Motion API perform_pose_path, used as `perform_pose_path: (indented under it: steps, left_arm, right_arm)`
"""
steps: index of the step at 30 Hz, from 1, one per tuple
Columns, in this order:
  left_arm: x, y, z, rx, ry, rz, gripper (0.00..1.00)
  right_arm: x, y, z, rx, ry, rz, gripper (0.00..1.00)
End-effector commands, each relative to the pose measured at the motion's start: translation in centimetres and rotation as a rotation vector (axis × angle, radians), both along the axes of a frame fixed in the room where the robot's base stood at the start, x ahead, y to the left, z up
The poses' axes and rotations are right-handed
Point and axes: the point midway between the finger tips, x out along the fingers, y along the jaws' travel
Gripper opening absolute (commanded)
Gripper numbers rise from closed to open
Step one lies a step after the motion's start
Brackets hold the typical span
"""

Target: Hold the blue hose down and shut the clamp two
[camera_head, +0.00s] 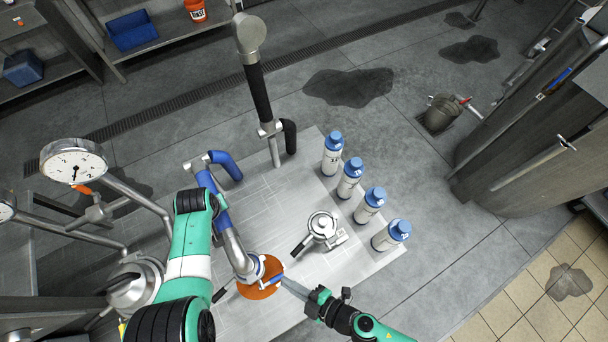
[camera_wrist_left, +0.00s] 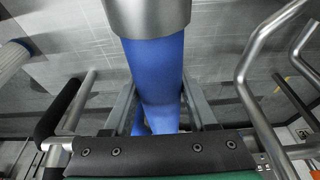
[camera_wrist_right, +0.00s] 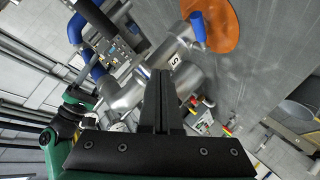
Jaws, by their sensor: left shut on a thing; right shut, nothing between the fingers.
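The blue hose (camera_head: 222,214) runs down to a metal pipe end. In the left wrist view the hose (camera_wrist_left: 155,85) passes between the fingers of my left gripper (camera_wrist_left: 157,98), which is shut on it below a metal collar. In the head view my left wrist covers those fingers. A clamp with a blue lever (camera_head: 277,280) sits at the pipe's lower end, over an orange patch. In the right wrist view the lever (camera_wrist_right: 198,31) stands out, near a numbered tag (camera_wrist_right: 175,60). My right gripper (camera_head: 287,287) is shut and empty, its tips close to the lever; contact is unclear.
The orange patch (camera_head: 258,291) lies under the pipe end. A silver fitting with a black handle (camera_head: 322,227) stands on the pale platform (camera_head: 300,180). Several blue-capped bottles (camera_head: 350,178) line its right side. A pressure gauge (camera_head: 74,161) stands at left. Dark puddles spot the floor.

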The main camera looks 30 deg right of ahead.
Motion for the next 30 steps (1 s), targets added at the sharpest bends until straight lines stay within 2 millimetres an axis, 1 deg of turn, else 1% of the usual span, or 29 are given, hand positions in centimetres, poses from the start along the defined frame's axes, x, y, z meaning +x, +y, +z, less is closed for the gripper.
perform_pose_path:
  steps: [6,15,20,30]
  left_arm:
    - [0.1,0.0,0.1,0.0,-0.002,0.0,0.08]
    - [0.1,0.0,0.1,0.0,-0.002,0.0,0.08]
    - [0.1,0.0,0.1,0.0,-0.002,0.0,0.08]
    - [0.1,0.0,0.1,0.0,-0.002,0.0,0.08]
  right_arm:
    - [-1.2,1.5,0.3,0.332,0.198,-0.058,0.0]
    - [-3.3,4.0,1.0,0.756,0.532,-0.118,0.0]
    - [-4.5,5.1,1.5,0.961,0.736,-0.157,0.0]
    - [-6.6,7.0,3.0,1.341,1.211,-0.279,0.0]
